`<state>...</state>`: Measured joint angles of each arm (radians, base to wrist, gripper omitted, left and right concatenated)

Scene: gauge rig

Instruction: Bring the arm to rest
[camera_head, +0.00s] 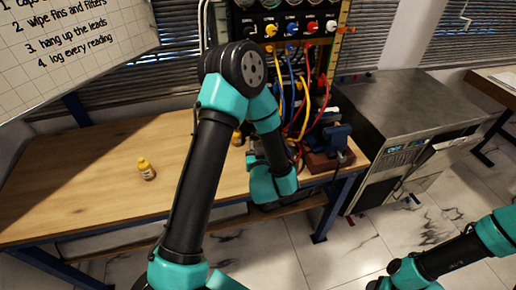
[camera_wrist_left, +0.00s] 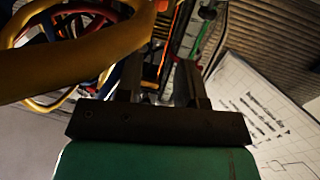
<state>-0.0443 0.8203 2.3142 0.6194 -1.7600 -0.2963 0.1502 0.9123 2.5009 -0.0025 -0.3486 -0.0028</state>
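My left arm (camera_head: 195,185) rises from the bottom, bends at a high elbow and comes down over the right part of the wooden bench. Its gripper is largely hidden behind the wrist in the head view. In the left wrist view the gripper (camera_wrist_left: 160,78) has its two dark fingers apart, with nothing seen held between them. Coloured leads and a printed sheet (camera_wrist_left: 270,115) show beyond the fingers. My right arm (camera_head: 450,255) is at the lower right, over the floor; its gripper is not seen.
A gauge panel (camera_head: 290,26) with hanging leads (camera_head: 300,95) stands behind my left arm. A blue vise (camera_head: 335,137) is right of the wrist. A metal cabinet (camera_head: 420,105) stands farther right. The bench's left part is mostly clear.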

